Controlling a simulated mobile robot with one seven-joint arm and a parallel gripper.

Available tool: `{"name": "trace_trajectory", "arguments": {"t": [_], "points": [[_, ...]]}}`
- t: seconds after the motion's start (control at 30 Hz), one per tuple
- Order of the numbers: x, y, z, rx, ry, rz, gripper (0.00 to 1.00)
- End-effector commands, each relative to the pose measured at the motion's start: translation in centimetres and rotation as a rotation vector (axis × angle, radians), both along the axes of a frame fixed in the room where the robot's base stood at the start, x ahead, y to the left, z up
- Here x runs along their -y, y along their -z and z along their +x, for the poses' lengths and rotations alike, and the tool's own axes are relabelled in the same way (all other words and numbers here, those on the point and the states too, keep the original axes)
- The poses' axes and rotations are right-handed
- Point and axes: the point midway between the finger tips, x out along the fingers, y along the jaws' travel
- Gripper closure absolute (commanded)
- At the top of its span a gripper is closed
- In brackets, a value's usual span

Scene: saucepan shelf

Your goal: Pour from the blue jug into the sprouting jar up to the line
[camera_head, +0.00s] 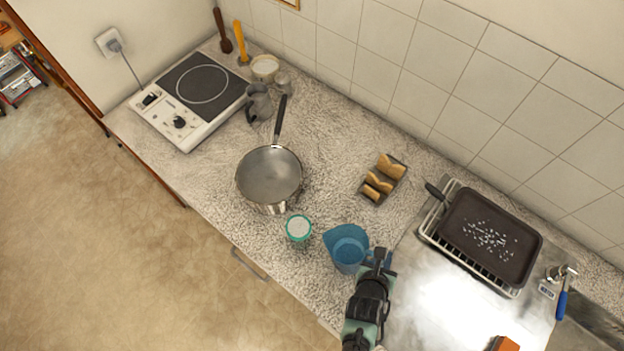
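The blue jug (347,248) stands near the front edge of the worktop, its open top facing up and its spout toward the left. A small jar with a green rim and a pale top (298,228), which looks like the sprouting jar, stands just left of the jug, with a small gap between them. No line on it can be made out. My gripper (379,260) is at the jug's right side, where the handle would be. The handle and fingertips are mostly hidden, so I cannot tell whether it is closed on the jug.
A steel saucepan (270,176) stands behind and left of the jar. A slotted holder with brown pieces (383,178) lies behind the jug. A dark pan on a rack (490,236) is at the right, a hotplate (190,96) at the back left. Worktop between saucepan and holder is clear.

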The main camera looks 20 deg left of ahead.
Motion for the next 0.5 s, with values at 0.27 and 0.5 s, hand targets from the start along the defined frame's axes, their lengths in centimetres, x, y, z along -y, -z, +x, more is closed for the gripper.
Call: {"name": "trace_trajectory", "arguments": {"t": [0.27, 0.5], "points": [[-0.7, -1.6, 0.4, -0.005, -0.016, -0.088, 1.0], [-2.0, -4.3, 0.7, 0.0, -0.021, -0.253, 1.0]]}}
